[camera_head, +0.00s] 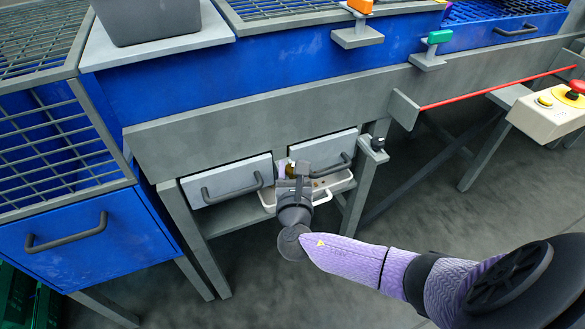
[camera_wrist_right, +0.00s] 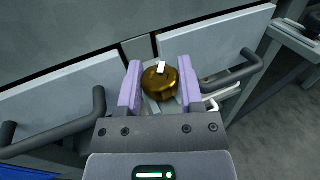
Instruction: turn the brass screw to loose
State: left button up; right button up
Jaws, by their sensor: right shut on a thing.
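The brass screw (camera_wrist_right: 157,84) is a round golden knob with a small white mark on top, seen in the right wrist view. It sits between the two pale purple fingers of my right gripper (camera_wrist_right: 160,68), which is shut on it. In the head view the right gripper (camera_head: 290,170) reaches in at the gap between two grey drawers. Only a small bit of the brass shows there; the wrist hides most of it. My left gripper is not in view.
The left drawer (camera_head: 230,177) and right drawer (camera_head: 322,149) have dark bar handles beside the gripper. A white tray (camera_head: 341,182) lies under the gripper. A grey frame leg (camera_head: 357,207) stands to the right. Open floor lies in front.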

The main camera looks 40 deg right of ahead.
grip_shut()
